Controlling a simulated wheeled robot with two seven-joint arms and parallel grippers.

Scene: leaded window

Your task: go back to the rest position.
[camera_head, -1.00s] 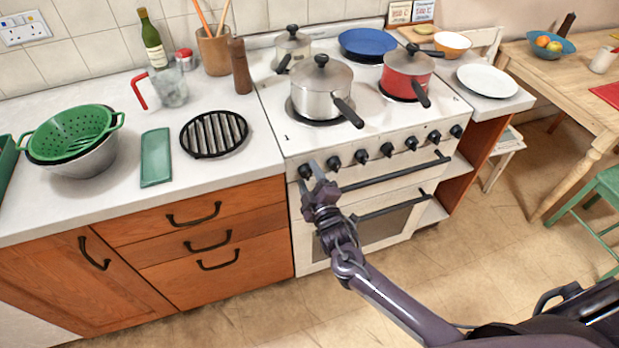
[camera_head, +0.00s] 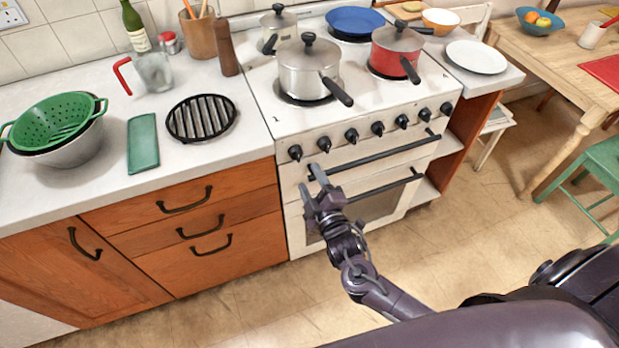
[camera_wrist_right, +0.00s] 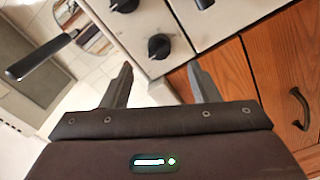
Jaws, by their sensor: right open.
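My right gripper (camera_head: 309,180) is open, with nothing between its fingers. It hangs in front of the white stove (camera_head: 262,88), below the leftmost black knob (camera_head: 295,152) and near the left end of the upper handle (camera_head: 375,155). I cannot tell whether a fingertip touches the stove front. In the right wrist view the two fingers of the right gripper (camera_wrist_right: 160,72) stand apart. A black knob (camera_wrist_right: 159,46) shows beyond the gap between them. My left gripper is not in view.
A steel pot (camera_head: 308,72) and a red pot (camera_head: 388,58) stand on the stove. Wooden drawers (camera_head: 215,258) lie left of the stove. A green stool (camera_head: 605,160) and a wooden table (camera_head: 535,60) stand at the right. The floor (camera_head: 455,250) before the stove is clear.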

